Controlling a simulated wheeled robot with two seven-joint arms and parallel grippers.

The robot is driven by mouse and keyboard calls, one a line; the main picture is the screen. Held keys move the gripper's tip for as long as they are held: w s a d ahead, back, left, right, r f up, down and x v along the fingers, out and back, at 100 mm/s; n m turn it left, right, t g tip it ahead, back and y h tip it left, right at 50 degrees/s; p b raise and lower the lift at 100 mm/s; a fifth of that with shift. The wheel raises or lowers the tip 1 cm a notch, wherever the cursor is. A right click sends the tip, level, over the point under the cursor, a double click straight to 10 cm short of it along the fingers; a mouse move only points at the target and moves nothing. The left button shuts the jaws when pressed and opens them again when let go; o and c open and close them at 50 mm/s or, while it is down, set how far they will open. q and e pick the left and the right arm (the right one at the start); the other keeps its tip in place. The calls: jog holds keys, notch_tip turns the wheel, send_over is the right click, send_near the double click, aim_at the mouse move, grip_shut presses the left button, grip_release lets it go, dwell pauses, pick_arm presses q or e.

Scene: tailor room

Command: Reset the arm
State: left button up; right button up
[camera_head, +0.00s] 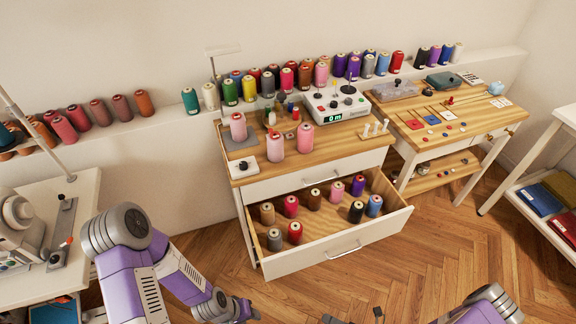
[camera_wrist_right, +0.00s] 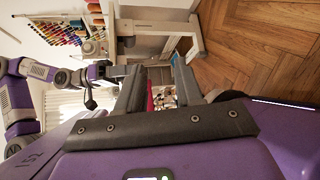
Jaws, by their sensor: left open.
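My left gripper (camera_head: 243,310) is low in the head view, in front of the open drawer and apart from it. It is small and dark there, with nothing seen in it. My right gripper (camera_head: 354,317) is at the bottom edge of the head view, partly cut off. In the right wrist view its two dark fingers (camera_wrist_right: 158,90) stand apart, so it is open. Some red and white things show through the gap, but I cannot tell what they are. Both grippers are clear of the furniture in the head view.
The cabinet's drawer (camera_head: 387,223) stands pulled out, holding several thread spools. A thread machine (camera_head: 345,107) and pink spools (camera_head: 276,147) stand on top. A side table (camera_head: 480,119) is at the right, a white table (camera_head: 83,190) at the left. Wooden floor (camera_head: 440,250) is free.

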jog(key=s+a+n+g+h, duration=0.2)
jog(key=s+n+g, duration=0.2)
jog(key=n+g, duration=0.55)
jog(key=s+a+n+g+h, duration=0.2)
jog(key=s+a+n+g, duration=0.15)
jog(key=n, duration=1.05)
jog(key=w+r+n+t+h, duration=0.3)
jog(key=w+n, duration=0.7)
jog(key=n, duration=0.4)
jog(key=shift+a+t+h, duration=0.4)
jog(key=shift+t+h, duration=0.2)
jog(key=shift+t, duration=0.2)
